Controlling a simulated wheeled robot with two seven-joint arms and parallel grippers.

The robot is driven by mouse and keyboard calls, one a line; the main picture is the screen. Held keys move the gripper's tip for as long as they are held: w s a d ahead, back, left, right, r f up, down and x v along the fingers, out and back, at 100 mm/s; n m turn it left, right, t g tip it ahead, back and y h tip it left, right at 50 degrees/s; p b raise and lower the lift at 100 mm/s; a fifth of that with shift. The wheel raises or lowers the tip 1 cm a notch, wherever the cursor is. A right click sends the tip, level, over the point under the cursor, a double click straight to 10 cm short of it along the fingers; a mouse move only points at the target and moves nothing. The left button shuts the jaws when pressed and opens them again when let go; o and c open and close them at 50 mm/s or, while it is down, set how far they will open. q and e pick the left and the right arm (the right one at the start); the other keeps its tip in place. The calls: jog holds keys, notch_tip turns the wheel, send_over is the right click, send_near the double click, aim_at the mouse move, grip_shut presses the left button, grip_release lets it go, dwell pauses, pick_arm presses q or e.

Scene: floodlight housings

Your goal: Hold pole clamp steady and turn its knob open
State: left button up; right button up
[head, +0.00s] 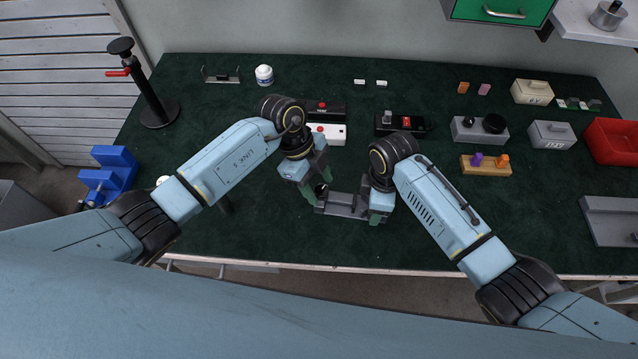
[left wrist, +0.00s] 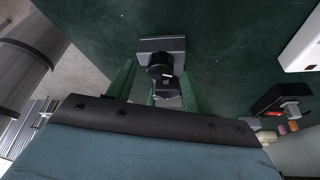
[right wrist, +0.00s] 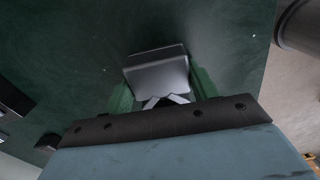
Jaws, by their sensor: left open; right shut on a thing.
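The pole clamp (head: 343,210), a grey body with a dark knob at its left end, lies near the front middle of the table. My left gripper (head: 309,194) is at that left end, with its green fingers apart. In the left wrist view the black knob (left wrist: 160,66) shows between the fingers, with a grey part of the clamp (left wrist: 163,44) beyond it; I cannot tell if the fingers touch it. My right gripper (head: 376,216) is shut on the clamp's right end. In the right wrist view a grey block of the clamp (right wrist: 158,76) sits between the green fingers.
Behind my arms stand a white box with a red button (head: 328,134) and a black box with a red switch (head: 402,125). A black stand (head: 155,100) and a blue block (head: 108,175) are at the left. A red bin (head: 612,142) and grey tray (head: 612,222) are at the right.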

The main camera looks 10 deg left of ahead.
pick_arm(q)
jog(key=shift+s+d+f, duration=0.1)
jog(key=shift+d+f, duration=0.1)
jog(key=shift+f, duration=0.25)
jog(key=shift+c, duration=0.3)
jog(key=c, duration=0.9)
